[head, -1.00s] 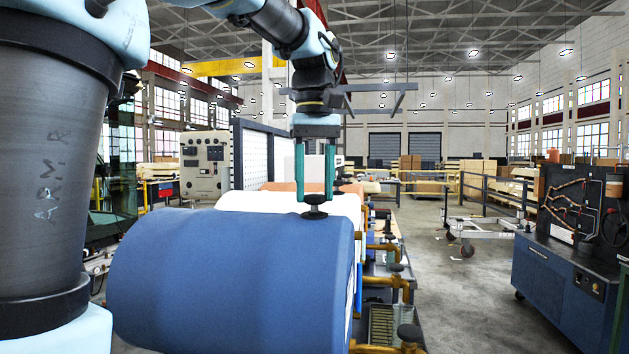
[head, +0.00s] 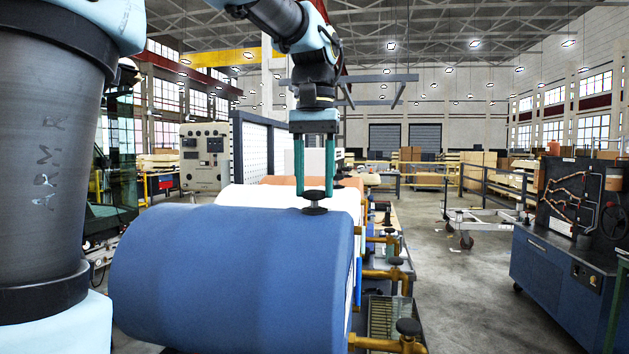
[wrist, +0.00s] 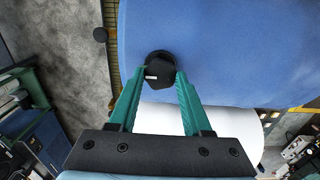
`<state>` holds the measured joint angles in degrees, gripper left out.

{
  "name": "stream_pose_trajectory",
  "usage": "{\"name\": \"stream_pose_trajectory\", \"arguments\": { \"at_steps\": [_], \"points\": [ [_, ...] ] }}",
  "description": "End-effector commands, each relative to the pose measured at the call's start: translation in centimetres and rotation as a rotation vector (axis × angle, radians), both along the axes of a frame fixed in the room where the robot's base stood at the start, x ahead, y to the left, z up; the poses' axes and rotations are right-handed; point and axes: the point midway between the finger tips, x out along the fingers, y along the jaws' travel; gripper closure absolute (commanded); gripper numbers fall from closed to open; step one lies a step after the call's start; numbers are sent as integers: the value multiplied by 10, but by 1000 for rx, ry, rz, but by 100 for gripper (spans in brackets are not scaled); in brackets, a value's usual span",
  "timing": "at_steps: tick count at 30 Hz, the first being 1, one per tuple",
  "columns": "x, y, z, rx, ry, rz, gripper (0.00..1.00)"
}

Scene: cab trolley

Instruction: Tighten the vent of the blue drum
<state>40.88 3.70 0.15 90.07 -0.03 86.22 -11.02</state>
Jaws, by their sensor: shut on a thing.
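The blue drum (head: 225,275) lies on its side in front of me in the head view. It also fills the upper right of the wrist view (wrist: 225,45). Its vent (head: 315,203) is a black knob on top, near the drum's right end. In the wrist view the vent (wrist: 160,72) is a dark round cap with a small white mark, between the fingertips. My gripper (head: 315,190) points straight down with its green fingers on either side of the vent. It is shut on the vent.
A white drum (head: 260,196) and an orange drum (head: 285,181) lie behind the blue one. Brass pipes with black-knobbed taps (head: 408,328) stick out along the right ends. A blue workbench (head: 560,275) stands at the far right, with open floor between.

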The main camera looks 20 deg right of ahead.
Motion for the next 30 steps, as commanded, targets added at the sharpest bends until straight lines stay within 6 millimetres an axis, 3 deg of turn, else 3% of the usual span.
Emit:
{"name": "stream_pose_trajectory", "arguments": {
  "at_steps": [8, 9, 16, 25, 30],
  "points": [
    [0, 0, 1, -1, -2, -3, 100],
    [0, 0, 1, -1, -2, -3, 48],
    [0, 0, 0, 0, -1, -1, 22],
    [0, 0, 2, 0, 0, 0, 21],
    [1, -1, 20, -3, -3, 0, 21]
  ]
}}
